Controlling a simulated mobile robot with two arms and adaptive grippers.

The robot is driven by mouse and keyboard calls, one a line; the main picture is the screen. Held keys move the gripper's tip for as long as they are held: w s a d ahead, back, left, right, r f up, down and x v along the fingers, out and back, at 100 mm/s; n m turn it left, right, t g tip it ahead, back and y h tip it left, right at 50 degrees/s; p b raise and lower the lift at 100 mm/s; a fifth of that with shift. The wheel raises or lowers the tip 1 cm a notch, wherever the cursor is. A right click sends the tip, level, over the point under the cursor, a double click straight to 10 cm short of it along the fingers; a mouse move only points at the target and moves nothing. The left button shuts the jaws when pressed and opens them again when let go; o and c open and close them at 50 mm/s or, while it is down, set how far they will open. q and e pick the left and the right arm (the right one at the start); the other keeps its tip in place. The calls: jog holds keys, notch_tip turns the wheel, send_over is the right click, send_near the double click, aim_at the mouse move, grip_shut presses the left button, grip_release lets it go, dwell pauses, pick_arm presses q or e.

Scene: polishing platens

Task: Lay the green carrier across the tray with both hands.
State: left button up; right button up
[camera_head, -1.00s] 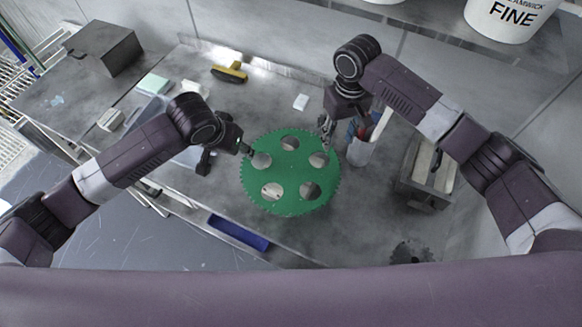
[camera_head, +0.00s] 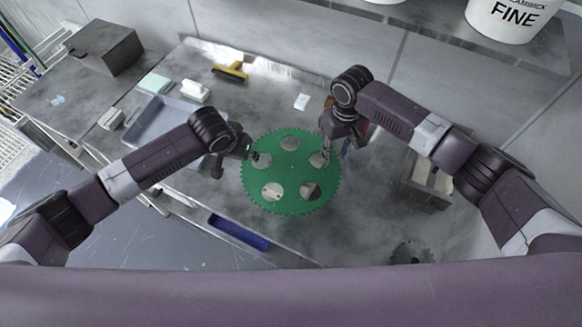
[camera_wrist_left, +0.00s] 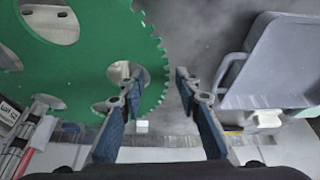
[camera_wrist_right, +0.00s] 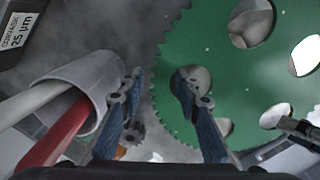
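The green carrier (camera_head: 290,172) is a toothed disc with several round holes. It lies in the middle of the bench, between my grippers. My left gripper (camera_head: 256,158) is at its upper left rim. In the left wrist view, the carrier (camera_wrist_left: 90,65) has its rim between the two parted fingers (camera_wrist_left: 158,85), one over a hole and one outside. My right gripper (camera_head: 324,150) is at the upper right rim. In the right wrist view, the carrier (camera_wrist_right: 220,60) likewise has its edge between parted fingers (camera_wrist_right: 157,85). The grey-blue tray (camera_head: 137,128) lies left, partly behind my left arm.
A cup (camera_wrist_right: 75,75) with red and white handles stands close beside my right gripper. A blue bin (camera_head: 239,232) is at the front edge. A grey box (camera_head: 425,185) stands right, a dark gear (camera_head: 410,252) front right. A yellow-handled brush (camera_head: 230,72) lies at the back.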

pick_arm(q)
grip_shut()
pick_arm(e)
grip_shut()
pick_arm(q)
jog(key=shift+r, duration=0.2)
pick_arm(e)
jog(key=shift+w+r, duration=0.1)
jog(key=shift+r, duration=0.1)
